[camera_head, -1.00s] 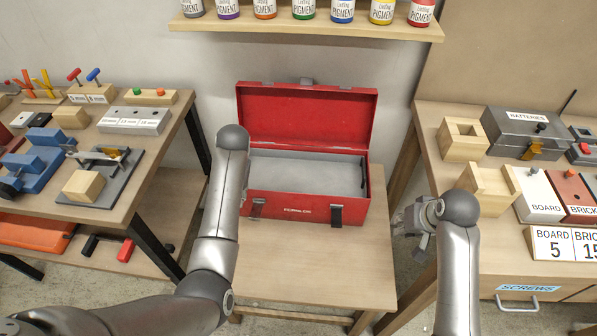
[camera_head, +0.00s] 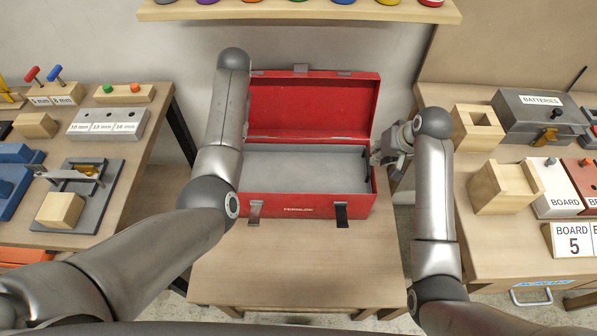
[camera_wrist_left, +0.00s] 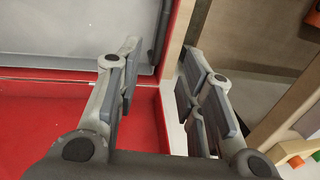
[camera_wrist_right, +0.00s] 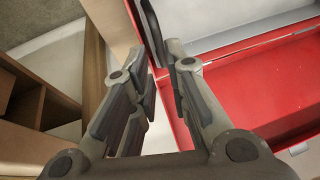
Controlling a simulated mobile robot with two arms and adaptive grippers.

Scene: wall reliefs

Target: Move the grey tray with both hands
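The grey tray (camera_head: 305,163) lies inside an open red toolbox (camera_head: 295,198) on a small wooden table. A dark upright handle shows at the tray's right end. My right gripper (camera_head: 384,157) is just outside the toolbox's right end; in the right wrist view (camera_wrist_right: 163,60) its fingers are apart and empty, pointing toward the dark handle. My left arm covers the toolbox's left end and hides its gripper in the head view. In the left wrist view my left gripper (camera_wrist_left: 160,58) is open, its fingers on either side of the toolbox's end wall, near another dark handle.
The red lid (camera_head: 312,105) stands open behind. The small table (camera_head: 300,265) is clear in front of the toolbox. A left workbench (camera_head: 125,160) and a right one (camera_head: 470,240) carry blocks and boxes. A shelf (camera_head: 300,12) with bottles hangs above.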

